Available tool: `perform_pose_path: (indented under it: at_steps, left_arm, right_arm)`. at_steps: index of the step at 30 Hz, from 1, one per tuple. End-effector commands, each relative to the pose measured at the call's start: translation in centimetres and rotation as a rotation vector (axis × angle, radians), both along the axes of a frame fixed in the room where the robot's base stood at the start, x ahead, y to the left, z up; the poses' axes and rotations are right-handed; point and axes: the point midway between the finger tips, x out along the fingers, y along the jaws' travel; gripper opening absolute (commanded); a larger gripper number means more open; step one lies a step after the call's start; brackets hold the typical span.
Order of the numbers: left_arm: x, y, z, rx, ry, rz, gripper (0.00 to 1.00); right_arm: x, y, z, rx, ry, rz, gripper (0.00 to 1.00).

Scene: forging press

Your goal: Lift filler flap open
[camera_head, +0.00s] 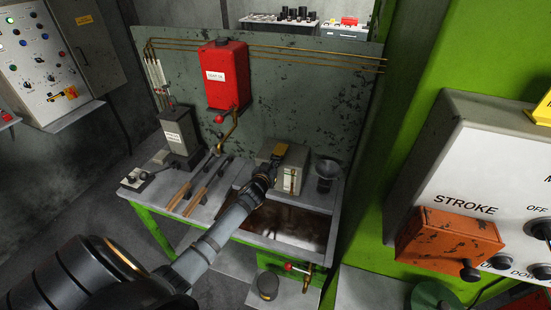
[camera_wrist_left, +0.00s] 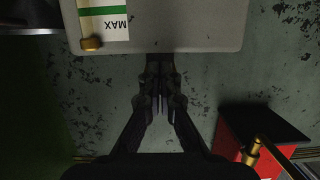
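A grey box with a white and green level label (camera_head: 290,178) stands at the back of the bench. A yellow-brown piece (camera_head: 280,150) on its top looks like the filler flap; I cannot tell how far it is raised. My left gripper (camera_head: 270,166) is at the box's left side, close to this piece. In the left wrist view its dark fingers (camera_wrist_left: 160,98) are close together near the grey box's edge (camera_wrist_left: 205,42), beside the "MAX" label (camera_wrist_left: 116,22). Nothing clear shows between them, and contact is hard to tell. My right gripper is out of view.
A red tank (camera_head: 226,75) with a brass pipe hangs on the panel behind. A dark cup (camera_head: 326,172) stands right of the box. An open basin (camera_head: 288,222) lies in front. Wooden-handled tools (camera_head: 205,188) and a dark grey box (camera_head: 180,132) are to the left.

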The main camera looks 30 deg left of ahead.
Motion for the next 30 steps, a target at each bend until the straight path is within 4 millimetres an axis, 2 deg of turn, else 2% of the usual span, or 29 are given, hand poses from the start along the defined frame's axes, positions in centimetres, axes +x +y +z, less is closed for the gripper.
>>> perform_pose_path:
  at_steps: [24,30]
  left_arm:
    - [0.3,0.1,4.4,0.0,-0.001,0.0,0.0]
    - [0.3,0.1,4.9,0.001,-0.001,0.0,0.0]
  right_arm:
    - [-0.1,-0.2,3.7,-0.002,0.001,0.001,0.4]
    - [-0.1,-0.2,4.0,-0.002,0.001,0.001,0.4]
